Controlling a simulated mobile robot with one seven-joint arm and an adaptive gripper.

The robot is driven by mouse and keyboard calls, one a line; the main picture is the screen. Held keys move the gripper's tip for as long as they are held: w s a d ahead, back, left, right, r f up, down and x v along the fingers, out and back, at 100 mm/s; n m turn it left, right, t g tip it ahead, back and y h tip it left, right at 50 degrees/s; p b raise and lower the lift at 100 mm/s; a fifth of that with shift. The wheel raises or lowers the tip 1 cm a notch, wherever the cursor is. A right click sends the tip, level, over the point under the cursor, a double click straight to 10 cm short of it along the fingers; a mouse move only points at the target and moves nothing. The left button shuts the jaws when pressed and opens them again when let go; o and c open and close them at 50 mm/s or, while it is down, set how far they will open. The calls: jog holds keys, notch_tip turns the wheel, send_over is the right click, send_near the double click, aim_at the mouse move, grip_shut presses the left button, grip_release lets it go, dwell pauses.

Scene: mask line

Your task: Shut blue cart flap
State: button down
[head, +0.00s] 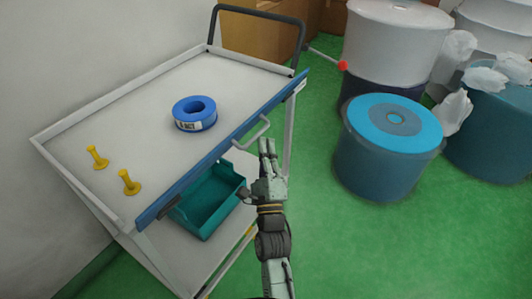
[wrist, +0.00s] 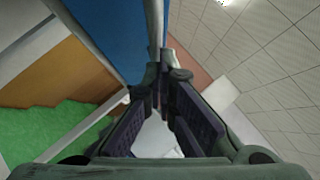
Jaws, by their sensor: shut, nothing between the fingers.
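The cart (head: 150,90) has a white top with a raised rim. Its blue flap (head: 220,146) runs along the side facing me and shows as a narrow slanting strip, with a grey loop handle (head: 252,133) on its outer side. I cannot tell its exact angle. My gripper (head: 267,146) is just right of and below the handle, shut and empty. In the wrist view the flap (wrist: 108,30) fills the upper left as a broad blue face, close beside my fingers (wrist: 161,76). Whether they touch it is unclear.
A blue tape roll (head: 195,114) and two yellow pegs (head: 129,183) are on the cart top. A teal bin (head: 205,205) is on the lower shelf. Drums, one with a blue lid (head: 393,120), stand to the right. Green floor (head: 350,240) is clear in front.

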jog(key=shift+w+a+r+n+g+y+p, duration=0.2)
jog(key=shift+r+n, duration=0.1)
jog(key=shift+r, duration=0.25)
jog(key=shift+w+a+r+n+g+y+p, duration=0.1)
jog(key=shift+a+r+n+y, duration=0.15)
jog(key=shift+r, duration=0.25)
jog(key=shift+w+a+r+n+g+y+p, duration=0.15)
jog(key=shift+r+n, duration=0.2)
jog(key=shift+r, duration=0.2)
jog(key=shift+d+f, duration=0.1)
